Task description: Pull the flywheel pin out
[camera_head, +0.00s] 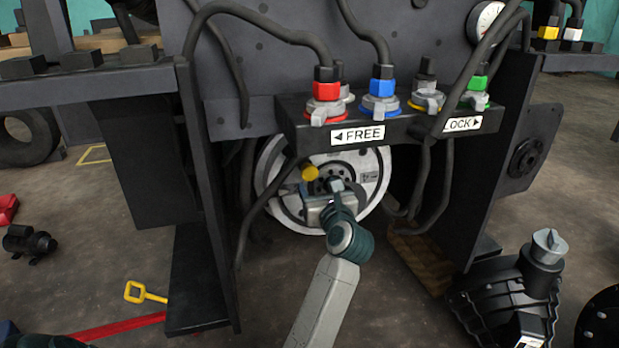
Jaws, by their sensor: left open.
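The round grey flywheel (368,199) sits under the valve block, between the dark frame legs. A small yellow round-headed piece (310,172) shows in front of its face, left of the hub; it looks like the pin's head. My left gripper (321,188) is in front of the flywheel, right at the yellow piece, and its jaws are open. Whether a finger touches the piece cannot be told. The gripper and wrist hide the lower middle of the flywheel and any shaft of the pin. My right gripper is not in view.
The valve block (402,127) with coloured fittings and FREE and LOCK labels hangs just above. Black hoses (262,210) run close on both sides. A wooden block (424,262) and black housing (507,293) lie right. A yellow-handled tool (146,292) lies on the floor left.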

